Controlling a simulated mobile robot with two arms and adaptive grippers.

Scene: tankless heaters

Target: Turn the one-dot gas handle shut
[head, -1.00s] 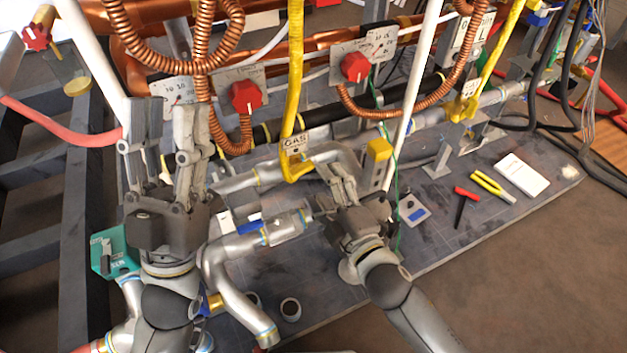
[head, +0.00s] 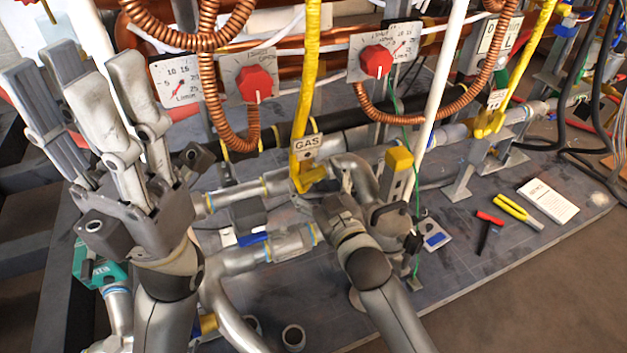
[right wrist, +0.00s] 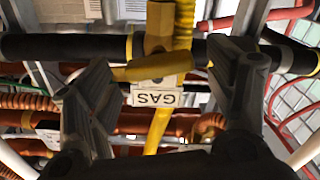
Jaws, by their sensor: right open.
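The gas handle is a yellow lever (head: 313,176) at the lower end of a yellow gas line (head: 311,70). A white GAS tag (head: 306,146) with what looks like one dark dot hangs just above it. My right gripper (head: 343,190) is just right of the lever, its fingertips partly hidden among pipes. In the right wrist view the lever (right wrist: 150,71) lies between the spread fingers of the right gripper (right wrist: 163,68), with gaps on both sides; contact is not visible. The GAS tag (right wrist: 156,98) reads upside down there. My left gripper (head: 90,95) is raised at left, open and empty.
Another yellow gas valve (head: 488,120) with a tag is at right. Red dials (head: 254,83) and copper coils are behind. A yellow-capped post (head: 399,160) stands right of my right gripper.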

